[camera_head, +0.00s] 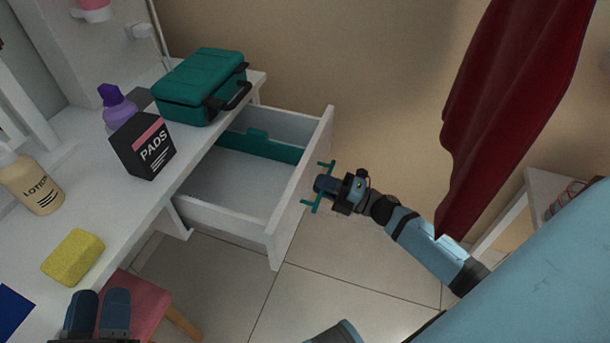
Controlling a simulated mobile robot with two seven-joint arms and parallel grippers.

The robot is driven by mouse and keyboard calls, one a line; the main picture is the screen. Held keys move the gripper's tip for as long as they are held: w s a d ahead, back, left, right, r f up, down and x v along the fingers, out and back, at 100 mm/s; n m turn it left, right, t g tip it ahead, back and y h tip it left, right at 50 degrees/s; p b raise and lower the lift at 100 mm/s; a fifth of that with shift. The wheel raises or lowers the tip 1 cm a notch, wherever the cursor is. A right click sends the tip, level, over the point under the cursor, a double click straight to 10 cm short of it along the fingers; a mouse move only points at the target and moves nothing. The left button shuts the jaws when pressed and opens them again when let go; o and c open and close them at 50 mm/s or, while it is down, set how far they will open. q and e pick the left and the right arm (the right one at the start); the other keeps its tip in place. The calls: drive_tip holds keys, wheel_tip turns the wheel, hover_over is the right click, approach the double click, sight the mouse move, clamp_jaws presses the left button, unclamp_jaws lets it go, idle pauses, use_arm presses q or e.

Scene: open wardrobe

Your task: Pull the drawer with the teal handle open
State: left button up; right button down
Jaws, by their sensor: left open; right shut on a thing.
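The white drawer (285,215) under the white desk stands pulled well out, and its inside is visible. A teal piece lies against its inner wall at the back. The teal handle (319,187) is on the outside of the drawer front. My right gripper (326,186) is shut on the teal handle, with its arm reaching in from the lower right. My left gripper (97,314) is at the bottom left, over the desk's front edge and the pink stool, open and holding nothing that I can see.
On the desk (84,218) are a teal case (197,88), a black pads box (143,145), a purple bottle (118,108), a lotion bottle (32,184) and a yellow sponge (73,257). A pink stool (135,305) stands below. Red cloth (500,110) hangs at right. Tiled floor is clear.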

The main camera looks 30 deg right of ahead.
use_arm(q)
drive_tip(key=shift+f, duration=0.1)
use_arm(e)
drive_tip(key=shift+s+d, duration=0.45)
drive_tip(key=shift+s, duration=0.05)
drive_tip(key=c, duration=1.2)
unclamp_jaws()
use_arm(q)
drive_tip(key=f+g+p, duration=0.1)
drive_tip(key=f, duration=0.1)
drive_tip(key=a+f+y+p, duration=0.1)
drive_tip(key=shift+w+a+f+g+y, duration=0.1)
drive_tip(key=shift+w+f+g+y, duration=0.05)
drive_tip(key=shift+f+g+y, duration=0.2)
use_arm(e)
drive_tip(key=v, duration=1.3)
drive_tip(key=shift+s+d+f, duration=0.1)
drive_tip(key=shift+s+d, duration=0.15)
drive_tip(key=shift+s, duration=0.05)
